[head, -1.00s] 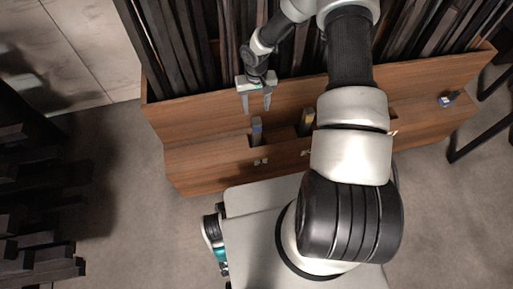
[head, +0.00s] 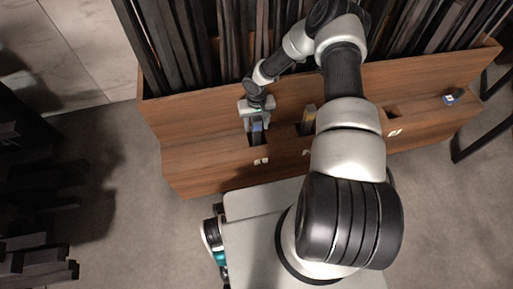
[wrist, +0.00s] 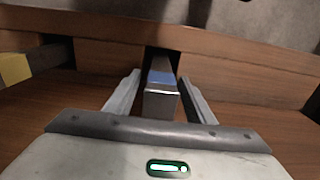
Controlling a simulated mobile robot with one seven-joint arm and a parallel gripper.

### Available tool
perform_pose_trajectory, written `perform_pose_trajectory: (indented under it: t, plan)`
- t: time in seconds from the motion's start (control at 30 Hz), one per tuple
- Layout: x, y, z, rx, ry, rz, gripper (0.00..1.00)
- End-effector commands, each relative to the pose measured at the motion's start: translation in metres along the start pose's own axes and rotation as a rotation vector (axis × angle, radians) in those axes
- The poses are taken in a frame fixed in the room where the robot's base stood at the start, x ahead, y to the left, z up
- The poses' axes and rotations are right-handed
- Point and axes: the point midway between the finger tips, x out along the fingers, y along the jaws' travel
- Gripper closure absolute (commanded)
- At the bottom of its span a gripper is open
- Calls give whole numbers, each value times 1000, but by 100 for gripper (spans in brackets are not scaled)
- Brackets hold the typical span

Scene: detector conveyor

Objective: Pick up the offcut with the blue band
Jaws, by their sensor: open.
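The offcut with the blue band (wrist: 161,79) is a grey block standing in a dark slot of the wooden unit. In the head view the blue-banded offcut (head: 257,127) shows just below my gripper. My gripper (head: 257,126) is open over that slot. In the wrist view the two fingers of my gripper (wrist: 158,95) stand on either side of the offcut, with a gap visible on both sides. The lower part of the offcut is hidden in the slot.
A further slot (head: 391,112) looks empty. A small blue-and-white object (head: 450,98) sits at the wooden unit's (head: 200,150) right end. Dark boards stand behind.

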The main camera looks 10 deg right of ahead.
Motion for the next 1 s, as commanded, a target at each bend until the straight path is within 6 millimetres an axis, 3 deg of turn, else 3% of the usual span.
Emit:
perform_pose_trajectory:
  t: [0.23, 0.5, 0.53, 1.0]
  plan:
    - [1, 0, 0, 0, 1, 0, 52]
    - [1, 0, 0, 0, 0, 1, 98]
    - [1, 0, 0, 0, 0, 1, 100]
    - [1, 0, 0, 0, 0, 1, 100]
